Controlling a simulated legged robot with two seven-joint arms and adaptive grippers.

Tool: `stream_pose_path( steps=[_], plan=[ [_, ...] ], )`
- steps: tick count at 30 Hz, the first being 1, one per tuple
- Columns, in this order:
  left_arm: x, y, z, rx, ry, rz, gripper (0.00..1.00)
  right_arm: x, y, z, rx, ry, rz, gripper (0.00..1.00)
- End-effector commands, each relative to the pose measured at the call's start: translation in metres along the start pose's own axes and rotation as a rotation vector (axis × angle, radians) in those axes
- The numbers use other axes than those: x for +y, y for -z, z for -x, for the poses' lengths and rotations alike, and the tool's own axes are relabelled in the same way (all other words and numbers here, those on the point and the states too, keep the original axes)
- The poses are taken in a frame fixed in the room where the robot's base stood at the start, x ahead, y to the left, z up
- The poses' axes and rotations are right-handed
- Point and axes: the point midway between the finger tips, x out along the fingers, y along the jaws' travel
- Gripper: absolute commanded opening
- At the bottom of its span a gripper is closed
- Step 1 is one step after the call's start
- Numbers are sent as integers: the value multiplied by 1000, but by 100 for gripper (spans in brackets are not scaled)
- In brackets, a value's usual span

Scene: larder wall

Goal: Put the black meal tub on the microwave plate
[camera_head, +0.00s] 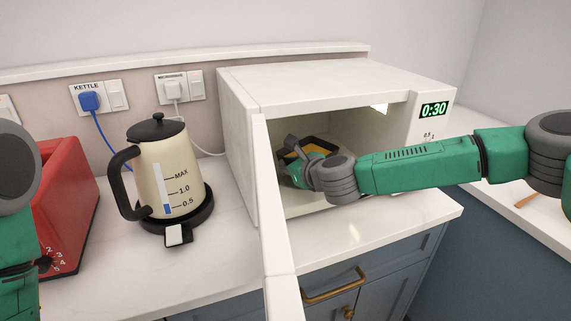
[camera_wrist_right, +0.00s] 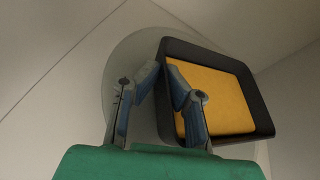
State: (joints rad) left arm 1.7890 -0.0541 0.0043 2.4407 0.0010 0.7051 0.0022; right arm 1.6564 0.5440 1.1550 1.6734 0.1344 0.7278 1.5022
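The black meal tub (camera_wrist_right: 262,104), with a yellow filling, is inside the open microwave (camera_head: 335,82). It also shows in the head view (camera_head: 325,146), partly hidden behind my right gripper (camera_head: 291,150). In the right wrist view my right gripper (camera_wrist_right: 164,68) has its fingertips close together on either side of the tub's near wall, shut on it. The round glass microwave plate (camera_wrist_right: 122,62) shows to the left of the tub, which overlaps part of it. I cannot tell whether the tub touches the plate. My left gripper is out of view; only its arm shows at the left.
The microwave door (camera_head: 268,200) stands open towards me, left of my right forearm. A cream kettle (camera_head: 163,172) on its base and a red toaster (camera_head: 66,200) stand left of it. The counter (camera_head: 345,235) before the microwave is clear.

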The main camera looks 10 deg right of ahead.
Motion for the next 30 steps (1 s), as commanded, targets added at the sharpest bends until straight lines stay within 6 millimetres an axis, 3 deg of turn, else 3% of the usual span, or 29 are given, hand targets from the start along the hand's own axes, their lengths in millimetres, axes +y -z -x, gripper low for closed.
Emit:
stream_pose_path(
  steps=[2,3,4,14,19,30],
  plan=[
    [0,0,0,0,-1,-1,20,1,-1,0,1,1,0,0],
    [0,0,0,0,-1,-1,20,2,0,0,4,0,0,17],
    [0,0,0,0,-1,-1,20,3,0,-1,5,1,2,26],
    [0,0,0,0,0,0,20,8,-3,1,5,0,7,26],
    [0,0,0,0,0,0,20,4,-2,24,3,-1,3,26],
    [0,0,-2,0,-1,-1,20,4,-2,99,3,-1,2,26]
  ],
)
